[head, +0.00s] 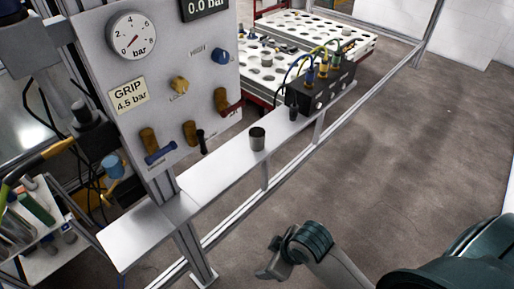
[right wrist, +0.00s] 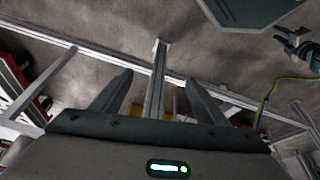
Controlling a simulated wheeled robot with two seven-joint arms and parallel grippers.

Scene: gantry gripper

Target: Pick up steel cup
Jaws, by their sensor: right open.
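I cannot make out the cup in that view. What looks like my left gripper (right wrist: 294,42) shows small at the upper right there; its jaws are unclear.
A gauge panel (head: 165,90) with knobs and levers rises behind the shelf at left. A black connector box (head: 322,92) with coloured cables sits at the shelf's right end. A metal rail (head: 225,223) runs below the shelf. The floor (head: 400,140) at right is clear.

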